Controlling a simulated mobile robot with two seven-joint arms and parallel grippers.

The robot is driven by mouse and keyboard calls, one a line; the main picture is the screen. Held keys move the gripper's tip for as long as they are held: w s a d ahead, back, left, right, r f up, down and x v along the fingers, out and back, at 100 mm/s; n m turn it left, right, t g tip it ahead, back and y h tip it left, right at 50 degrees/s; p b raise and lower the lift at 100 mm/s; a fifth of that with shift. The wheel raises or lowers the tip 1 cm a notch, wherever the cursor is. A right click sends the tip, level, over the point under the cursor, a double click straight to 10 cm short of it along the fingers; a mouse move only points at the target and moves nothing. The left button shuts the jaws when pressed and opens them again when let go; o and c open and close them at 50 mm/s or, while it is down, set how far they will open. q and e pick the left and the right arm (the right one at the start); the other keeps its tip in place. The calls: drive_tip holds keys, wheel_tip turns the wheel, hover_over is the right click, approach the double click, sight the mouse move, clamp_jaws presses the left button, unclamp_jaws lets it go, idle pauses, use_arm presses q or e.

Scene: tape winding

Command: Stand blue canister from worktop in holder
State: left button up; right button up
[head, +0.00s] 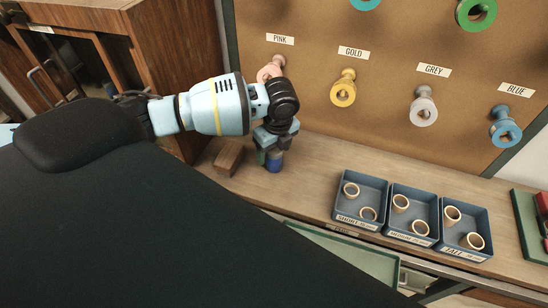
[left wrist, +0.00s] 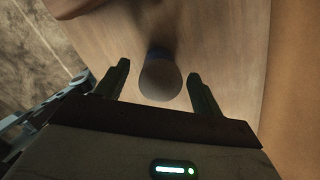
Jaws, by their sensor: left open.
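The blue canister (head: 275,164) stands on the wooden worktop (head: 311,160), below the pink spool, partly hidden by my left gripper (head: 270,150). In the left wrist view the canister (left wrist: 160,80) is a dark, shadowed round shape. My left gripper (left wrist: 159,70) is open, with one finger on each side of it and a gap visible on both sides. A brown wooden block (head: 229,159) sits on the worktop just left of the canister. I cannot tell whether this block is the holder. My right gripper is not in view.
Three blue trays (head: 386,234) with cardboard tubes stand at the right. A pegboard (head: 310,75) with labelled coloured spools rises behind the worktop. A wooden cabinet (head: 165,50) is at the left. A green tray (head: 345,256) lies below the front edge. Worktop between canister and trays is clear.

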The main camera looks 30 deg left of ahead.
use_arm(q)
drive_tip(key=shift+a+f, duration=0.15)
drive_tip(key=shift+f, duration=0.75)
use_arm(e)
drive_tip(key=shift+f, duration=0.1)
use_arm(q)
drive_tip(key=c, duration=1.2)
drive_tip(key=shift+w, duration=0.1)
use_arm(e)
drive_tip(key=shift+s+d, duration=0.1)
use_arm(q)
drive_tip(key=shift+r, duration=0.15)
